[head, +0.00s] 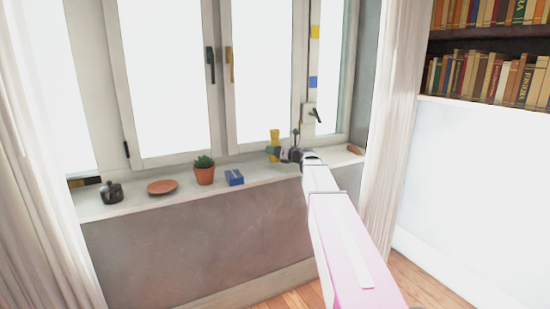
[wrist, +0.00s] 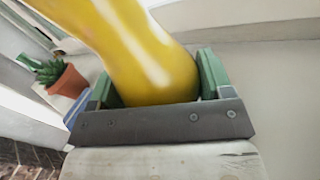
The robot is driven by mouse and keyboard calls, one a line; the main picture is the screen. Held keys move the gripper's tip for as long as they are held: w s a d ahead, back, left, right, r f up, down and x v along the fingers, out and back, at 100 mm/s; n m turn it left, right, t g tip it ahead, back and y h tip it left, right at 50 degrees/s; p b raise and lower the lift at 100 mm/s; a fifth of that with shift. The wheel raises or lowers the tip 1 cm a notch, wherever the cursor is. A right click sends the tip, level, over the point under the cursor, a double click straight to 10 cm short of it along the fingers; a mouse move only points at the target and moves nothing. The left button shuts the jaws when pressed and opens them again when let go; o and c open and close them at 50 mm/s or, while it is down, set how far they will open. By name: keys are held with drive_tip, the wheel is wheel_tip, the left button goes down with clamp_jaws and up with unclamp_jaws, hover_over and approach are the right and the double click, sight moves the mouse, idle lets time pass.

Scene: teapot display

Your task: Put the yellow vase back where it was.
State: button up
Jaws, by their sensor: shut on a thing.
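The yellow vase (head: 275,137) is at the window sill, right of the blue box, and looks upright in the head view. My gripper (head: 273,152) is shut on it low on its body. In the wrist view the glossy yellow vase (wrist: 140,45) fills the space between the green finger pads of my gripper (wrist: 158,84). Its top runs out of the wrist frame. The fingers hide its lower part, and I cannot tell whether its base touches the sill.
On the sill (head: 135,202), left to right, are a dark teapot (head: 112,192), a terracotta saucer (head: 162,186), a potted succulent (head: 204,172) and a blue box (head: 234,177). A reddish-brown object (head: 355,149) lies at the right end. Windows stand close behind.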

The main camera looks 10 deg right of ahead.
drive_tip(key=shift+f, duration=1.45)
drive_tip(key=shift+f, duration=0.15)
drive_tip(key=o, duration=1.1)
drive_tip(key=shift+s+d, duration=0.1)
drive_tip(key=shift+s, duration=0.05)
drive_tip(key=v, duration=1.1)
drive_tip(key=shift+s+d, duration=0.2)
drive_tip(key=shift+d, duration=0.05)
